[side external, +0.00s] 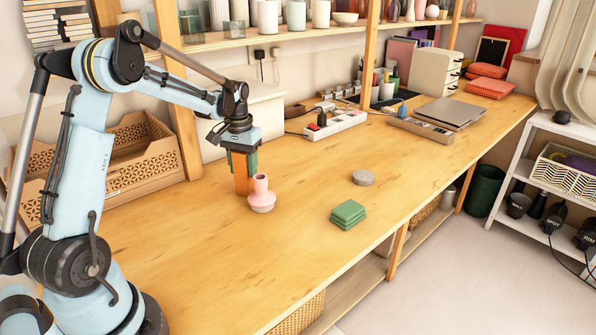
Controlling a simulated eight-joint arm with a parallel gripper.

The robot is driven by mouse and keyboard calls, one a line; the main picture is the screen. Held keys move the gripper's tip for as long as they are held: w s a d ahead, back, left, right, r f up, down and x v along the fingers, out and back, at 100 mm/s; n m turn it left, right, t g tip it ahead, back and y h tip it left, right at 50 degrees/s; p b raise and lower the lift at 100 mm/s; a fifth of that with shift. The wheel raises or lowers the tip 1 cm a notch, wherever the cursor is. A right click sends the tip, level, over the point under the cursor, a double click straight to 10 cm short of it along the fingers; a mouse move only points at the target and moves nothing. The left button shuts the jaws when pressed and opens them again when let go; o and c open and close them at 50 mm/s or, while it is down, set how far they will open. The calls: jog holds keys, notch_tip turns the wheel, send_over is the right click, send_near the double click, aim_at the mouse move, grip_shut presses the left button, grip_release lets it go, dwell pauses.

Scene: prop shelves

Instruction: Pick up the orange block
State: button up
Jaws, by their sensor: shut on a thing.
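The orange block (241,181) is upright on or just above the wooden tabletop, behind and left of a pink vase. My gripper (243,160) points down from above and is shut on the upper part of the block, with its green fingers on the block's sides. The vase hides part of the block's lower right side. I cannot tell whether the block's base touches the table.
The pink vase (261,196) stands very close to the block. A green stacked block (348,214) and a grey disc (362,177) lie to the right. A power strip (336,125) is behind. The front left tabletop (190,250) is clear.

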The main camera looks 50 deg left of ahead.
notch_tip(320, 180, up, 9)
jog(key=shift+r, duration=0.1)
notch_tip(320, 180, down, 7)
jog(key=m, duration=0.5)
jog(key=shift+f+m, duration=0.3)
jog(key=shift+f, duration=0.6)
jog(key=shift+f, duration=0.2)
dwell(0.6)
jog(key=o, duration=1.2)
